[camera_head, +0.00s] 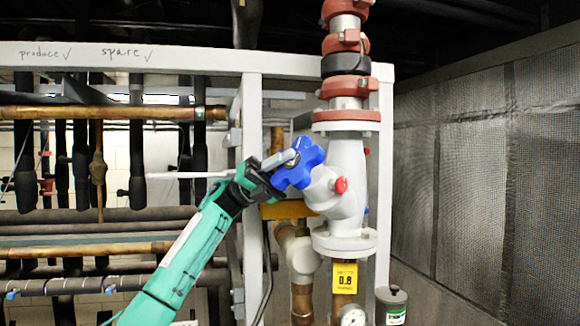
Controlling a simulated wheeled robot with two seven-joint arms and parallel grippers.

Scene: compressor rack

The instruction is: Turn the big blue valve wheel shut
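The big blue valve wheel (306,153) sits on the left side of a white angled valve body (338,195), on a vertical pipe with red flanges. My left gripper (280,162) is at the wheel's left side, with a light grey finger lying across the wheel's face near its hub. The gripper's dark body hides part of its lower finger, so I cannot tell how wide the fingers are apart or whether they grip the wheel. My green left arm comes up from the bottom left. My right gripper is not in view.
A white frame (270,63) surrounds the pipes, with a post behind my gripper. Copper and black pipes (110,112) fill the left. A yellow 0.8 tag (344,278), a gauge (353,317) and a grey canister (391,304) are below the valve. A mesh wall (490,170) stands right.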

